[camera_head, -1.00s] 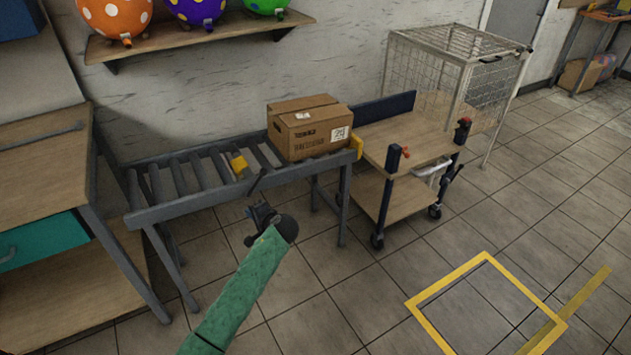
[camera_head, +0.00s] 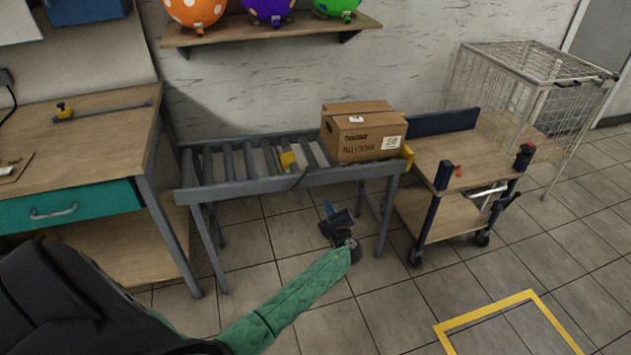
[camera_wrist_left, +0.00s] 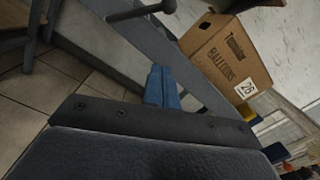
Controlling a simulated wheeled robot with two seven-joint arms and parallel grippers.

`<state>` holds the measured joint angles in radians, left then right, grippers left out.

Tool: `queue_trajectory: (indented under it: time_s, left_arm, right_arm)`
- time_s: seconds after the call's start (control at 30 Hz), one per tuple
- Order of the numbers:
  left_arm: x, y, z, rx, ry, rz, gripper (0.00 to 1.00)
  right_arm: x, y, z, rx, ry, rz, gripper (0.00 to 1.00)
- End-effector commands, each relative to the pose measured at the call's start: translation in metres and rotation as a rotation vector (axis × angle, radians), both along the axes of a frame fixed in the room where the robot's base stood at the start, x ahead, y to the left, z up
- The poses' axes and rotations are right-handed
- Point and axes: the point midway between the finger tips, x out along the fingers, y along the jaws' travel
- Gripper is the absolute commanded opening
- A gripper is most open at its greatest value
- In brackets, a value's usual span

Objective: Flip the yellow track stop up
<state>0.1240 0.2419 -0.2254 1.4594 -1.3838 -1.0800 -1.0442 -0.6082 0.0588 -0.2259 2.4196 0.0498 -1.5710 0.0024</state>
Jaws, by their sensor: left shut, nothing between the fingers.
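The roller track (camera_head: 250,187) stands against the wall. One yellow piece (camera_head: 408,156) is at its right end, beside the box; another yellow piece (camera_head: 287,160) lies among the rollers. I cannot tell for certain which is the stop, or its tilt. A cardboard box (camera_head: 362,134) sits on the track's right part; it also shows in the left wrist view (camera_wrist_left: 226,55). My left gripper (camera_head: 328,209) is in front of the track and below its front rail, apart from both yellow pieces. Its blue fingers (camera_wrist_left: 161,87) are shut and empty. My right gripper is out of view.
A wooden cart (camera_head: 455,215) stands at the track's right end, with a wire cage (camera_head: 540,90) behind it. A desk (camera_head: 75,135) with a teal drawer is on the left. The floor in front is clear.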

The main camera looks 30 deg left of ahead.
Motion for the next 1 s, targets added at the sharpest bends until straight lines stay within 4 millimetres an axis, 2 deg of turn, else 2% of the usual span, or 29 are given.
queue_trajectory:
  time_s: [0.27, 0.8, 0.93, 1.0]
  left_arm:
    - [0.006, 0.007, 0.002, 0.0, -0.002, 0.002, 0.0]
    - [0.057, 0.07, 0.006, 0.0, -0.001, 0.001, 0.0]
    - [0.063, 0.08, 0.011, -0.002, -0.002, 0.001, 0.0]
    - [0.06, 0.083, 0.019, -0.003, -0.001, 0.0, 0.0]
  right_arm:
    - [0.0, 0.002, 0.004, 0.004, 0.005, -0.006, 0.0]
    - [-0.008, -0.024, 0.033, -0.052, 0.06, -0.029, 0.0]
    - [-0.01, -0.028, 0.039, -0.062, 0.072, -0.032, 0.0]
    - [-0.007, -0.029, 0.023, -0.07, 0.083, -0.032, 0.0]
